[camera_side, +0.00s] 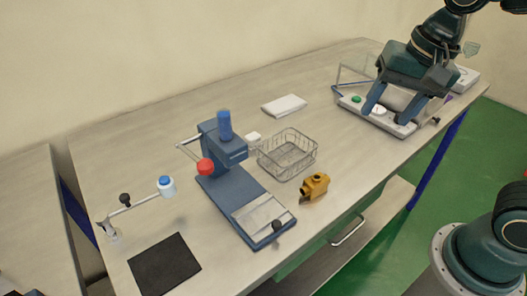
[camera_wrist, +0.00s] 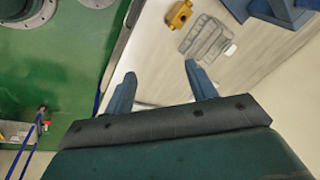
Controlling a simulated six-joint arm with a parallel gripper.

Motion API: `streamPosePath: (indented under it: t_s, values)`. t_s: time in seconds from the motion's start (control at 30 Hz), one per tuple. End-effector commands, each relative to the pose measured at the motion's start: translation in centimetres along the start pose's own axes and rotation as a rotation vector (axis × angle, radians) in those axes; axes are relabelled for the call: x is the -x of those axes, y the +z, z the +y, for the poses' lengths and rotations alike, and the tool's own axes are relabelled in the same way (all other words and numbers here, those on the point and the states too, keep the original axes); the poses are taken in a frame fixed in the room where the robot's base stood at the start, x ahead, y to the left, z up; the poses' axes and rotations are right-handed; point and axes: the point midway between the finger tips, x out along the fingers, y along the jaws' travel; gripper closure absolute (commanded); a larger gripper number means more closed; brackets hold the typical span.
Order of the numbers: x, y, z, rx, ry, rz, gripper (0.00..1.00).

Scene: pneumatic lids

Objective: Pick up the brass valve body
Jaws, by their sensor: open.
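In the wrist view the valve body (camera_wrist: 179,14) is at the top, well beyond the fingertips. My gripper (camera_side: 392,108) is at the far right of the bench, over a white panel, far from the valve body. Its two blue fingers (camera_wrist: 158,78) are spread apart with nothing visible between them.
A wire basket (camera_side: 287,167) stands behind the valve body. A blue press (camera_side: 246,196) with a red knob stands to its left. A white panel (camera_side: 350,104) with a green button lies under my gripper. A black mat (camera_side: 164,265) lies front left. The bench between panel and valve body looks clear.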

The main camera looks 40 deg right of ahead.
Motion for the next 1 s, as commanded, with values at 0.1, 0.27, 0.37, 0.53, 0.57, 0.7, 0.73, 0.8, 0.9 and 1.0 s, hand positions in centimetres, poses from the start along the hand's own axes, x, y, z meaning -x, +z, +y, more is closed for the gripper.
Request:
streamPosePath:
  t_s: [0.1, 0.27, 0.37, 0.53, 0.57, 0.7, 0.73, 0.8, 0.9, 1.0]
  values:
    - [-1.0, -0.2, -1.6, -0.138, 0.035, -0.03, 0.44]
    - [-2.5, -0.3, -3.6, -0.329, 0.088, -0.056, 0.44]
    - [-3.5, -0.3, -4.8, -0.448, 0.124, -0.065, 0.44]
    - [-5.4, -0.1, -6.8, -0.642, 0.187, -0.069, 0.44]
    - [-5.7, 0.0, -7.1, -0.673, 0.197, -0.068, 0.44]
    - [-6.9, 0.3, -8.2, -0.79, 0.236, -0.061, 0.44]
    - [-7.1, 0.3, -8.3, -0.808, 0.243, -0.059, 0.44]
    - [-7.4, 0.4, -8.6, -0.841, 0.253, -0.056, 0.44]
    - [-7.6, 0.4, -8.8, -0.866, 0.259, -0.053, 0.44]
    - [-7.7, 0.4, -8.9, -0.872, 0.261, -0.052, 0.44]
